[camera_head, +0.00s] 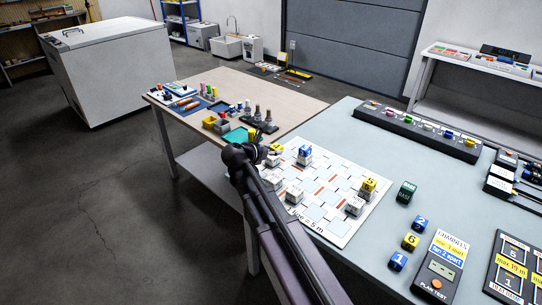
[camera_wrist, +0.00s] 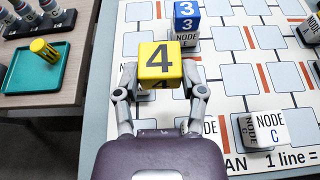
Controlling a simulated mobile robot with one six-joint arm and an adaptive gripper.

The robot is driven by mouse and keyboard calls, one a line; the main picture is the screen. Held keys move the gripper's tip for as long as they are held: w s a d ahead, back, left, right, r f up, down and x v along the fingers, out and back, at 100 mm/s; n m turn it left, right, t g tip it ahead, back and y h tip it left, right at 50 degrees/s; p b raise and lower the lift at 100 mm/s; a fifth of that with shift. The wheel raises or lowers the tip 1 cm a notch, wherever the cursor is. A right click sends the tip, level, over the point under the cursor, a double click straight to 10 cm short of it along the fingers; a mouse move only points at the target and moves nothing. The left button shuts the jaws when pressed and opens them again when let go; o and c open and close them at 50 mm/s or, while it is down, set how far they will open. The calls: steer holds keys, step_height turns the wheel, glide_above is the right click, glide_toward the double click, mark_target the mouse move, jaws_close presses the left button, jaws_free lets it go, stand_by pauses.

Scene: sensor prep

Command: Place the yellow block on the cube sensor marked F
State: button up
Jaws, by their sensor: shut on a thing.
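My gripper (camera_wrist: 159,92) is shut on a yellow block (camera_wrist: 160,58) marked 4, with one finger on each side. In the head view my gripper (camera_head: 262,152) is over the left part of the white board, with the yellow block (camera_head: 277,147) at its tip. A blue block (camera_wrist: 186,12) marked 3 sits on a NODE cube (camera_wrist: 184,40) just beyond the held block. The cube marked NODE C (camera_wrist: 267,128) stands to the right with a bare top. Another NODE label is partly hidden by my gripper. I cannot read an F on any cube.
The white board (camera_head: 331,229) bears several cubes; one near its right edge carries a yellow block (camera_head: 369,184). Loose blocks, including a blue one (camera_head: 397,260), lie right of the board near a handheld tester (camera_head: 440,267). A teal tray (camera_wrist: 20,80) lies on the wooden table.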

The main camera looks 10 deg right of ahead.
steer(key=s+d, duration=0.2)
steer(key=s, duration=0.8)
steer(key=shift+s+d+r+t, duration=0.2)
steer(key=shift+s+d+t, duration=0.1)
steer(key=shift+s+d, duration=0.1)
steer(key=shift+w, duration=0.2)
steer(key=b, duration=0.1)
glide_above(269, 157)
steer(key=shift+f, duration=0.75)
steer(key=shift+f+b, duration=1.8)
steer(key=shift+b, duration=0.05)
steer(key=shift+f, duration=0.15)
